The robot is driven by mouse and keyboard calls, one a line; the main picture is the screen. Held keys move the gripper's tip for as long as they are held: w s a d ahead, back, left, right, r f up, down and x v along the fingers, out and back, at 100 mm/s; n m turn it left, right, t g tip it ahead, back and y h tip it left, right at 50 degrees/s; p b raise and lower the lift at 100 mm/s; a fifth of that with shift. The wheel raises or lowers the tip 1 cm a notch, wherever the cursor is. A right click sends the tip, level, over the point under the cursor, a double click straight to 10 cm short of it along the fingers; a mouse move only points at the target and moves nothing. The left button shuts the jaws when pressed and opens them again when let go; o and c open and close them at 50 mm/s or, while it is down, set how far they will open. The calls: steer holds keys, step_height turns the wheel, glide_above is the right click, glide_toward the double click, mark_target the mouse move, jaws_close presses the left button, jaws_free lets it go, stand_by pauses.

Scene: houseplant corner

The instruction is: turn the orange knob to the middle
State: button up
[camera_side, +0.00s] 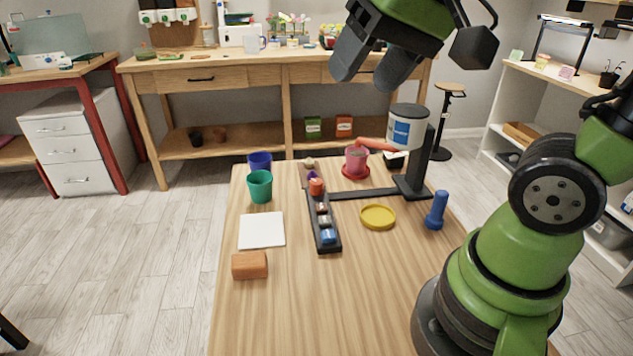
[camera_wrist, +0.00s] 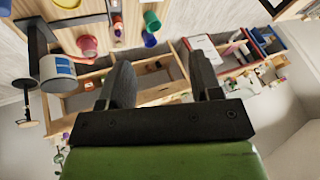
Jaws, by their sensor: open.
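The orange knob (camera_side: 316,186) is at the far end of a narrow black panel (camera_side: 331,248) on the wooden table. Several smaller controls sit in a row along the panel, with a blue one (camera_side: 328,237) at the near end. I cannot make out the knob's pointer or any marks around it. My gripper (camera_side: 370,78) is high above the far side of the table, well away from the knob. Its two fingers are apart with nothing between them, as the wrist view (camera_wrist: 160,80) also shows. In the wrist view the panel is small at the top edge.
A black stand holds a white canister (camera_side: 407,128) with a red spout above a pink pot (camera_side: 356,160). A teal cup (camera_side: 260,186), blue cup (camera_side: 260,161), white tile (camera_side: 262,230), orange-brown block (camera_side: 250,265), yellow saucer (camera_side: 378,217) and blue dumbbell-shaped object (camera_side: 436,210) surround the panel. The near table is clear.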

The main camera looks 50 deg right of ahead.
steer(key=w+d+f+m+g, duration=0.2)
steer(key=w+d+f, duration=0.15)
steer(key=w, duration=0.55)
steer(key=m+g+h, duration=0.1)
steer(key=m+g, duration=0.2)
steer(key=g, duration=0.1)
glide_toward(316, 181)
steer(key=shift+s+a+f, duration=0.1)
steer(key=shift+s+a, duration=0.05)
steer(key=shift+s, duration=0.05)
step_height(316, 181, down, 10)
steer(key=c, duration=0.9)
